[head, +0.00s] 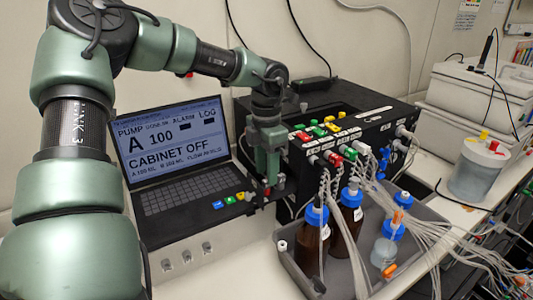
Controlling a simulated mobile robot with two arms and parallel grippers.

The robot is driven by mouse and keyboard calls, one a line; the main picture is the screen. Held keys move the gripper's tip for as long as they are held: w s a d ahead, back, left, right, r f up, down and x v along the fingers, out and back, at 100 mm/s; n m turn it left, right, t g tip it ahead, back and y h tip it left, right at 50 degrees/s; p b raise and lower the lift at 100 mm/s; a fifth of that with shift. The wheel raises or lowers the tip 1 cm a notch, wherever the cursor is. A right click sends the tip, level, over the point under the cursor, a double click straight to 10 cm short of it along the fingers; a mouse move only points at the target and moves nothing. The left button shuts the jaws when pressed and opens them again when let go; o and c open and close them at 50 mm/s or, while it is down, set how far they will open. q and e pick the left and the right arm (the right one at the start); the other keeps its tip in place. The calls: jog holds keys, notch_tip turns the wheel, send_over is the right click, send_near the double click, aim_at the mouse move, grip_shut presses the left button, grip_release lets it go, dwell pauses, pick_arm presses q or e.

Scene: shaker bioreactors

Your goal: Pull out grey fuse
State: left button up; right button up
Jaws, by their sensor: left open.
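The black control box (350,112) stands on the bench, with small red, green, yellow and white pieces on its top edge. Along its front face is a row of plugs, including a red one (335,160) and a green one (350,153). A small grey piece (312,160) sits at the left end of this row; I cannot tell for certain whether it is the grey fuse. My left gripper (268,190) points down at the box's near left corner, left of the row. My right gripper is out of view.
A laptop (180,150) reading "CABINET OFF" stands left of the gripper. A grey tray (290,262) with brown blue-capped bottles (345,230) stands in front of the box. Many clear tubes (440,240) hang at the right. A jar (478,170) stands further right.

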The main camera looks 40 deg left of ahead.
pick_arm(q)
notch_tip(320, 180, down, 2)
jog(key=shift+f+p, duration=0.3)
jog(key=shift+f, duration=0.15)
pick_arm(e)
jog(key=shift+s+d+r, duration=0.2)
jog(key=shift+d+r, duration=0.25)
pick_arm(q)
grip_shut()
jog(key=shift+r, duration=0.6)
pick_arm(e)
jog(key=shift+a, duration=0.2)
pick_arm(q)
jog(key=shift+r, duration=0.5)
